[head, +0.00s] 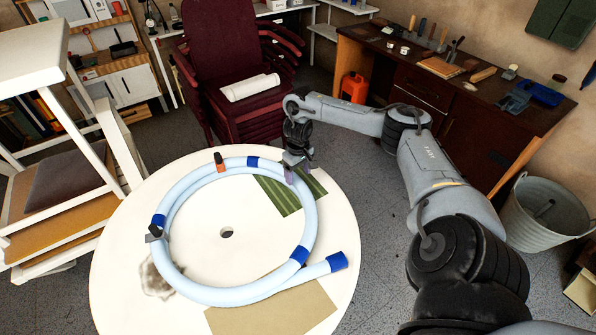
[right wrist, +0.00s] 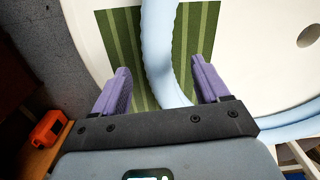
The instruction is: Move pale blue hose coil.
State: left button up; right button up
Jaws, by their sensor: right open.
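The pale blue hose coil (head: 313,212), with dark blue bands, lies on a round white table (head: 118,262). One end, capped in dark blue, points to the lower right. My right gripper (head: 291,172) is over the coil's upper right side, above a green striped mat (head: 283,199). In the right wrist view the hose (right wrist: 157,35) runs between the two spread purple fingers of my right gripper (right wrist: 160,66). The fingers are open, and I cannot tell whether either touches the hose. My left gripper is not in view.
The table has a small central hole (head: 227,233) and a tan sheet (head: 275,313). Stacked maroon chairs (head: 232,50) stand behind, white stools (head: 40,45) left, a metal bucket (head: 543,212) right.

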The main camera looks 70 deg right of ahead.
aim_at(298, 187)
notch_tip(298, 187, down, 8)
jog(key=shift+r+b, duration=0.25)
jog(key=shift+b, duration=0.6)
jog(key=shift+f, duration=0.55)
grip_shut()
